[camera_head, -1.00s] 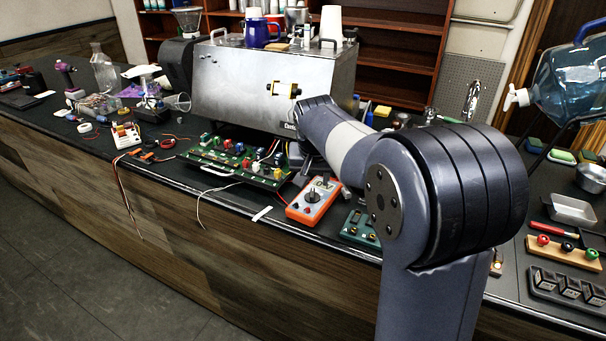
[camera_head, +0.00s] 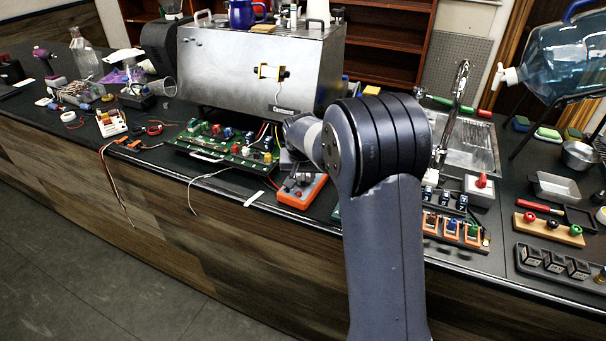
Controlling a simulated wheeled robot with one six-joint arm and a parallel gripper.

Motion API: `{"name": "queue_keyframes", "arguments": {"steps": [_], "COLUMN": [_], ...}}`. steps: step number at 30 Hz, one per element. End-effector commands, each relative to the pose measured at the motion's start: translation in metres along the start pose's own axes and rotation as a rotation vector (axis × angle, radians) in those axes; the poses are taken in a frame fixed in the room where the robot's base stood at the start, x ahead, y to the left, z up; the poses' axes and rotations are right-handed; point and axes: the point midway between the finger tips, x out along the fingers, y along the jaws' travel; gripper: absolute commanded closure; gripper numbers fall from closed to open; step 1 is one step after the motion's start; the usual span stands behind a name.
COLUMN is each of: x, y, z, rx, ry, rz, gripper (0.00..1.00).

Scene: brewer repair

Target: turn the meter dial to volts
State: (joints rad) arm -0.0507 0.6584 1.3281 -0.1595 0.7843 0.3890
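The orange meter (camera_head: 298,201) lies on the dark bench near its front edge, just left of my upright arm link. Its lower part shows; the end of my arm covers much of its upper part. The dial cannot be made out clearly, so I cannot tell its setting. My gripper (camera_head: 291,170) is over the meter's upper left, pointing down. Its fingers are small and dark here, so I cannot tell whether they are open or whether they touch the dial.
A green circuit board (camera_head: 225,145) with coloured parts is close left of the meter. The steel brewer (camera_head: 225,75) stands behind. A white strip (camera_head: 254,198) lies left of the meter. A sink (camera_head: 470,145) and small parts holders (camera_head: 455,228) are to the right.

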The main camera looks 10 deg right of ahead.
Motion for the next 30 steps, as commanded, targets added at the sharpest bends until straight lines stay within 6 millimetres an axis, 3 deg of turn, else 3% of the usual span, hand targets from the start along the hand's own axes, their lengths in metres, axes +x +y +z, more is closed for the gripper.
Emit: {"name": "queue_keyframes", "arguments": {"steps": [7, 19, 30], "x": [0.0002, 0.0, 0.0021], "y": [0.0001, 0.0001, -0.0016], "z": [-0.0001, 0.0, 0.0007], "rx": [0.0, 0.0, 0.057], "ry": [0.0, 0.0, 0.0], "rz": [0.0, 0.0, 0.024], "gripper": [0.67, 1.0, 1.0]}}
